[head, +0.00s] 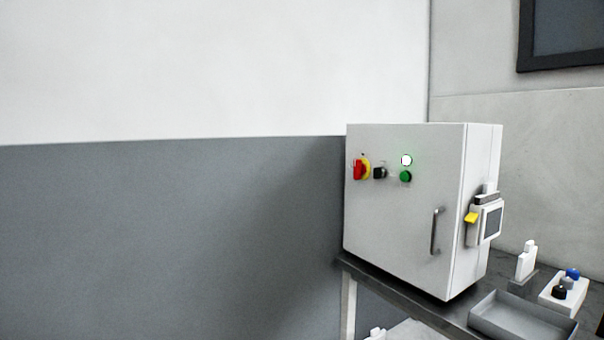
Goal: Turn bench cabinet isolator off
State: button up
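A white bench cabinet (400,222) stands on a dark bench at the right of the head view. Its isolator (360,169) is a red handle on a yellow plate at the upper left of the front face. The red handle looks roughly upright; its exact setting is too small to tell. A black knob (379,173) sits just right of it. A white lamp with a green rim (406,160) looks lit, above a green button (405,177). My gripper is not in view.
A grey door handle (435,231) sticks out at the cabinet's front right. A panel with a screen (491,222) and yellow part is on its right side. A grey tray (520,318) and small items stand on the bench (415,308). The space left of the cabinet is clear.

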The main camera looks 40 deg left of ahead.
aim_at(360, 169)
jog(key=u, duration=1.35)
